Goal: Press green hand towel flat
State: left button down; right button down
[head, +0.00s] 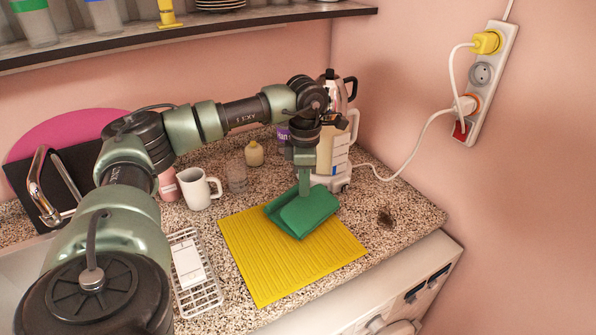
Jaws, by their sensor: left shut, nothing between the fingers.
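A green hand towel (311,213) lies on a yellow ribbed mat (280,261) on the speckled counter. The towel looks folded, with a raised flap along its left side, and sits near the mat's back right part. My left gripper (304,190) points down at the towel's back edge, shut with nothing between its fingers. Its tips are at or just above the towel; I cannot tell whether they touch. My right gripper is not in view.
A white rack (196,285) lies left. The counter right of the mat is mostly clear.

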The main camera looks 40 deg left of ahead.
aim_at(304, 199)
pick_arm(q)
jog(key=shift+f, duration=0.15)
jog(key=shift+f+b, duration=1.25)
jog(key=shift+f, duration=0.6)
jog(key=shift+r, duration=0.1)
notch_tip(304, 199, up, 8)
jog(key=p, duration=0.6)
jog(key=shift+r, duration=0.1)
